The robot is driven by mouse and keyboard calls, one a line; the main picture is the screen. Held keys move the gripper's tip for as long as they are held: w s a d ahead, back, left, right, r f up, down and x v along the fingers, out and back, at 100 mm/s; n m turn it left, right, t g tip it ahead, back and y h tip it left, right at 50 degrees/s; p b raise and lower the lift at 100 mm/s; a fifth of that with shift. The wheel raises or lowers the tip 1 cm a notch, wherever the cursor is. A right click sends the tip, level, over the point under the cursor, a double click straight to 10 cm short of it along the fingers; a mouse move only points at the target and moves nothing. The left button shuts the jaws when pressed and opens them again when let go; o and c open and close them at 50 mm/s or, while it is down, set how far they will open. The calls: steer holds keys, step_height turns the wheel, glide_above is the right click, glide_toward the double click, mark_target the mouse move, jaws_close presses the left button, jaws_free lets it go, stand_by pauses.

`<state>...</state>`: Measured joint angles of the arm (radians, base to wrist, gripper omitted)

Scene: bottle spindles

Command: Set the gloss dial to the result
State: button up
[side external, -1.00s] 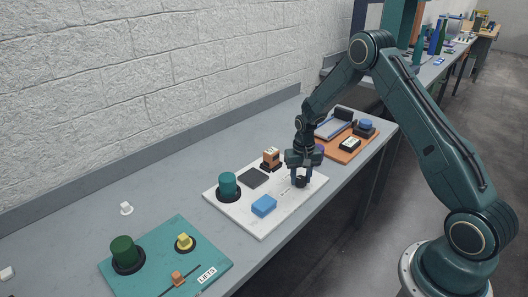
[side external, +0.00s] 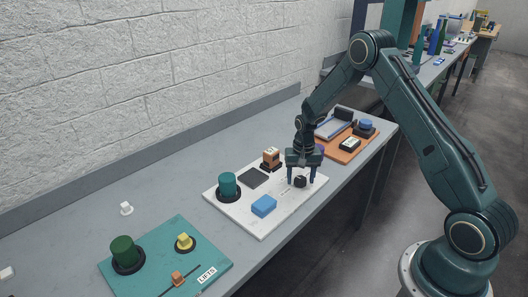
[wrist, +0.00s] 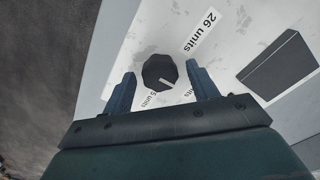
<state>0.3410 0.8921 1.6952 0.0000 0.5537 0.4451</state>
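A black faceted dial knob (side external: 300,182) sits on the white board (side external: 240,212). In the wrist view the knob (wrist: 158,70) bears a short white mark near its lower right edge. A label reading "26 units" (wrist: 200,33) lies above right of it; other "units" labels below it are partly hidden. No name is readable on the dial. My gripper (side external: 301,181) points down over the knob with one finger on each side. In the wrist view my gripper (wrist: 160,74) is open, with visible gaps between both fingers and the knob.
The white board also holds a teal cylinder (side external: 228,184), a dark square pad (side external: 253,178), a blue block (side external: 264,206) and an orange block (side external: 271,156). A teal board (side external: 205,262) lies at front left, an orange board (side external: 345,154) behind right.

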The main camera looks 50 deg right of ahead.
mark_target(301, 179)
steer(key=shift+r, duration=0.15)
step_height(301, 179, up, 14)
steer(key=shift+f, duration=0.2)
stand_by(0.6)
steer(key=shift+r, duration=0.1)
